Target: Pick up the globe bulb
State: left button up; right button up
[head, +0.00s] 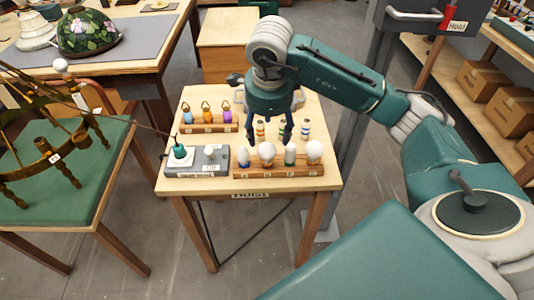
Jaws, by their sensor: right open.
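The globe bulb (315,150) is a round white bulb, the rightmost of several bulbs standing in a wooden rack (280,172) at the front of the small table. My right gripper (268,138) points down over the table with its fingers spread. It is open, with nothing seen between its fingers. It is behind and above the middle of the rack, left of the globe bulb and apart from it. My left gripper is not in view.
Other bulbs stand close beside the globe bulb, including a white one (267,152). A grey test box (210,160) is left of the rack. Behind are a rack of coloured pieces (208,127) and small banded cylinders. A brown chandelier (55,155) stands on the left table.

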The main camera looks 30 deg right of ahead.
aim_at(268, 147)
jog(key=p+x, duration=0.1)
jog(key=x, duration=0.3)
jog(key=shift+f, duration=0.55)
jog(key=p+x, duration=0.2)
jog(key=x, duration=0.2)
jog(key=shift+f, duration=0.4)
jog(key=c, duration=1.2)
